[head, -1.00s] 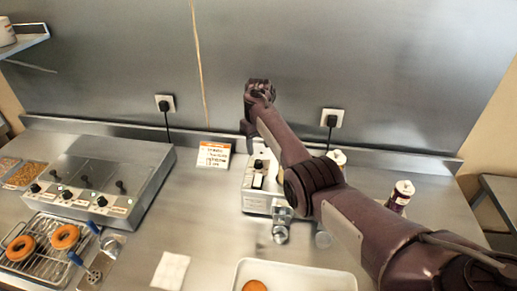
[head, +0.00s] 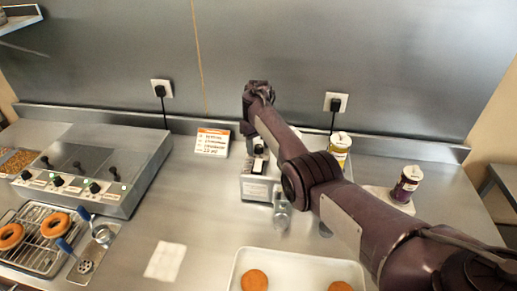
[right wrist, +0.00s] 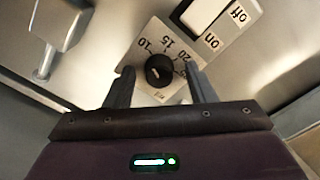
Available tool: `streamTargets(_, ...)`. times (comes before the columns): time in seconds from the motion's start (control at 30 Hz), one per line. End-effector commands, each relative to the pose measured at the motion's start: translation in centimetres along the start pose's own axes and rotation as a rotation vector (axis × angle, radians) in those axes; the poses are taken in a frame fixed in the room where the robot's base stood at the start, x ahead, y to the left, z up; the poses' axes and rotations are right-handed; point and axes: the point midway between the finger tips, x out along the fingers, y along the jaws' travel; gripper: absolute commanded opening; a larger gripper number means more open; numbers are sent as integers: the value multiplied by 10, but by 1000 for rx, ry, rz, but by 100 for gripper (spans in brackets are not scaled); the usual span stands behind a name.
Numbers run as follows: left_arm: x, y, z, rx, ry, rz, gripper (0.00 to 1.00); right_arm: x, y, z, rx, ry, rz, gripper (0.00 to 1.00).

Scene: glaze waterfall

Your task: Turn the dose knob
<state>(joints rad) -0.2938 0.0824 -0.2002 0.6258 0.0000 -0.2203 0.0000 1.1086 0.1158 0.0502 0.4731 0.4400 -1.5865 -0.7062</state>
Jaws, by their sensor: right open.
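The dose knob (right wrist: 159,71) is a small black dial with a white pointer line, on a plate marked 10, 15, 20 and more, in the right wrist view. My right gripper (right wrist: 160,80) is open, with one finger on each side of the knob. I cannot tell whether the fingers touch it. In the head view the small white-and-steel machine (head: 258,186) stands at the centre of the counter, and my right arm hides part of it and the gripper tips. My left gripper is out of view.
An on/off switch (right wrist: 205,14) sits beside the dial. A yellow-labelled jar (head: 340,148) and a dark jar (head: 406,184) stand right. A larger steel unit (head: 100,165) and a wire rack (head: 32,262) are left.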

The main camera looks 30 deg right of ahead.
Motion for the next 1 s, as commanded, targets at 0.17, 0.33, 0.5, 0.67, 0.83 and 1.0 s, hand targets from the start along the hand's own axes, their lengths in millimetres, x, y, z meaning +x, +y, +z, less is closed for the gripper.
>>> streamTargets(0.17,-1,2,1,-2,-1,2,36,-1,0,0,0,0,0,50)
streamTargets(0.33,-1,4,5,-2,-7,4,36,-1,0,0,0,0,0,31)
streamTargets(0.5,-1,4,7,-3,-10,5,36,-1,0,0,0,0,0,8)
streamTargets(0.67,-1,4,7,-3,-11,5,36,-1,0,0,5,0,0,6)
streamTargets(0.83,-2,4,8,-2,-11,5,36,-1,0,0,43,0,-1,6)
streamTargets(1.0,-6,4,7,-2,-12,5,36,-2,0,0,133,-1,-1,6)
